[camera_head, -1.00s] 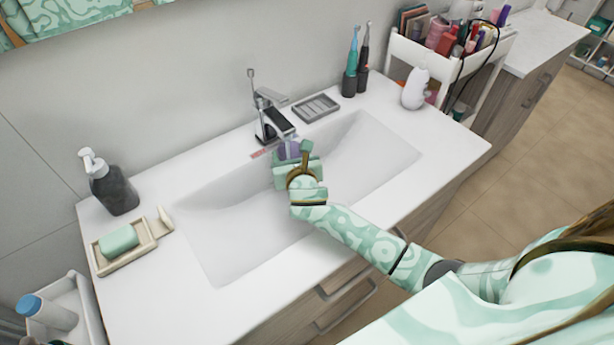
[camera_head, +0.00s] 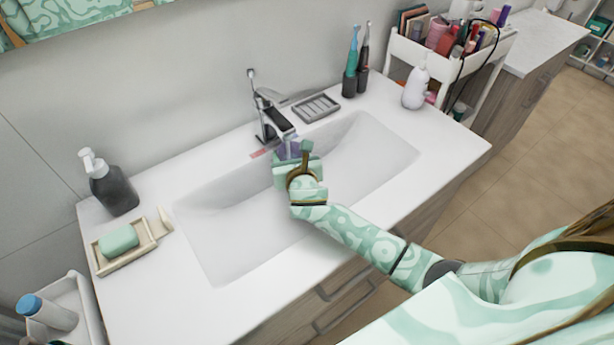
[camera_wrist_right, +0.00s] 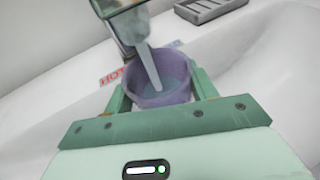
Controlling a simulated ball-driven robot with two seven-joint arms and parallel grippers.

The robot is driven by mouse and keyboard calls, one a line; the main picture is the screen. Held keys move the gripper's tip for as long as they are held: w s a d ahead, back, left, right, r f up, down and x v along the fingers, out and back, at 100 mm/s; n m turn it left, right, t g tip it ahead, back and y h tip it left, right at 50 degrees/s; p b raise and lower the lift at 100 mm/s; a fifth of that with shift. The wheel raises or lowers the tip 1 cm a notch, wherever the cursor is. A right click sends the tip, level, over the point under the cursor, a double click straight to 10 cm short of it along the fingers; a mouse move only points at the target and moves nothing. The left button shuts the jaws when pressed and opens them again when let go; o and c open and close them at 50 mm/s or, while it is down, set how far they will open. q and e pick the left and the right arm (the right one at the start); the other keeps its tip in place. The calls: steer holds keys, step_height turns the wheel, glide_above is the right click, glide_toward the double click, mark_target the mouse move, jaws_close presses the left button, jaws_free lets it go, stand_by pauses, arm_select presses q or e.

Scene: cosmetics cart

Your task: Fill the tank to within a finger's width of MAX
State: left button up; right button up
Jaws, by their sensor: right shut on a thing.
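The tank, a small purple cup (camera_wrist_right: 160,99), is upright in my right gripper (camera_wrist_right: 160,92), which is shut on it with a green finger on each side. It sits below the spout of the chrome tap (camera_wrist_right: 124,12), and a stream of water (camera_wrist_right: 149,68) falls into it. Grey-blue water shows inside, below the rim. I cannot make out a MAX mark. In the head view the purple tank (camera_head: 287,151) is partly hidden by my right gripper (camera_head: 293,162), over the back of the basin under the tap (camera_head: 268,117). My left gripper is not in view.
The white basin (camera_head: 235,240) is clear. A soap dish (camera_head: 135,258) and dark pump bottle (camera_head: 113,190) stand left. A grey tray (camera_head: 316,107), toothbrushes (camera_head: 352,65) and a white bottle (camera_head: 415,88) stand back right. A red HOT label (camera_wrist_right: 113,76) lies by the tap.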

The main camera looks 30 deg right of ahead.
steer(key=shift+s+d+r+p, duration=0.1)
steer(key=shift+s+d+p, duration=0.05)
steer(key=shift+s+p, duration=0.15)
steer(key=s+d+r+p, duration=0.2)
steer(key=s+r+p, duration=0.4)
steer(key=s+p, duration=0.4)
steer(key=shift+d, duration=0.4)
steer(key=shift+w+f, duration=0.1)
stand_by(0.6)
